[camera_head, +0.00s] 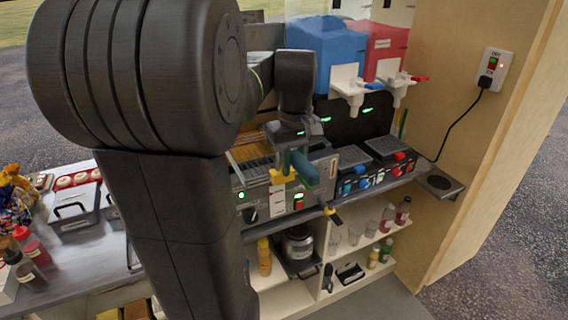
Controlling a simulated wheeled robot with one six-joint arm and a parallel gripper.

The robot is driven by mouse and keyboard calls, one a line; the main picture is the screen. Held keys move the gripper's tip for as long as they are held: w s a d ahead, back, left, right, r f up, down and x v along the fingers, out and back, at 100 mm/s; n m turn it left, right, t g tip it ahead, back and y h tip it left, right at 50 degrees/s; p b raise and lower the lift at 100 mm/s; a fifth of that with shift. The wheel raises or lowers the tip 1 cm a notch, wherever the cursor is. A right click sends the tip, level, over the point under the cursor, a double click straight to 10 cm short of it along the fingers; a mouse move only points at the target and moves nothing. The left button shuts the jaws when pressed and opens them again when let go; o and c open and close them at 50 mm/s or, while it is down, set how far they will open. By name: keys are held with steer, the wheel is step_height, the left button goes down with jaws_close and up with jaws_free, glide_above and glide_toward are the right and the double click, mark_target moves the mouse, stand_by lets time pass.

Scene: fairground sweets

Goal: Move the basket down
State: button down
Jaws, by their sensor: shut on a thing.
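The fryer (262,198) is a grey metal unit on the counter with a knob, a green light and a lit switch on its front. The wire basket (252,150) shows at the fryer's top, largely hidden behind my arm. Orange-brown oil or food shows beyond it. My gripper (293,172) is in front of the fryer, pointing down, with yellow at its fingers. How deep the basket sits in the fryer cannot be seen.
Right of the fryer are hot plates (386,147) with coloured knobs. Behind stand a blue slush tank (328,45) and a red one (378,48) with taps. Shelves below hold bottles and glasses. Sauce bottles (33,247) and a lidded container (72,212) stand at left.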

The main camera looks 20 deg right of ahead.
steer(key=shift+d+f+b, duration=0.1)
steer(key=shift+f+b, duration=0.55)
steer(key=shift+f, duration=0.2)
steer(key=shift+w+a+f+p, duration=0.2)
steer(key=shift+w+p, duration=0.7)
steer(key=shift+w, duration=1.4)
steer(key=shift+w+a+f+p, duration=0.2)
steer(key=shift+w+p, duration=0.65)
steer(key=shift+w, duration=1.4)
steer(key=shift+w+a+f+p, duration=0.1)
steer(key=shift+w+a+p, duration=0.2)
steer(key=shift+w+p, duration=1.3)
steer(key=w+b, duration=0.1)
steer(key=w, duration=0.1)
steer(key=shift+w+f, duration=0.1)
steer(key=shift+w, duration=0.3)
steer(key=shift+w+a, duration=0.1)
steer(key=shift+w, duration=0.45)
steer(key=w, duration=0.2)
steer(key=shift+w+f, duration=0.2)
steer(key=shift+w, duration=0.2)
steer(key=shift+w+r, duration=0.15)
steer(key=shift+w, duration=0.1)
steer(key=shift+r, duration=0.15)
steer(key=shift+w, duration=0.35)
